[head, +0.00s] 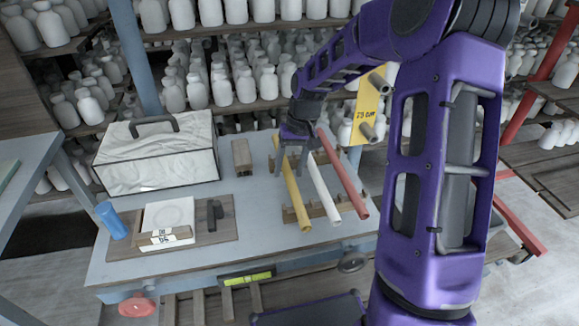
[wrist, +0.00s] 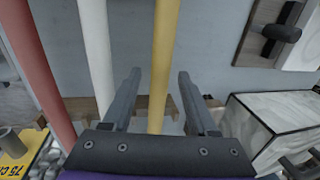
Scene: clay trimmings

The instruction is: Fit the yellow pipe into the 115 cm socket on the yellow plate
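The yellow pipe (head: 294,196) lies at a slant on a low wooden rack (head: 320,209) on the grey table. My gripper (head: 291,166) is above its far part, fingers pointing down. In the wrist view my gripper (wrist: 159,76) is open, and the yellow pipe (wrist: 165,50) runs between its two fingers with a gap on each side. I cannot tell whether the fingertips reach down to its level. The yellow plate (head: 371,107) stands behind the table with grey sockets on it. Its corner in the wrist view (wrist: 13,167) reads 75 cm; no 115 cm label is readable.
A white pipe (head: 323,188) and a red pipe (head: 343,175) lie close right of the yellow one. A white marbled box (head: 157,160), a wooden block (head: 242,157), a board (head: 215,230) and a blue cylinder (head: 111,220) stand leftward. Shelves of bottles fill the back.

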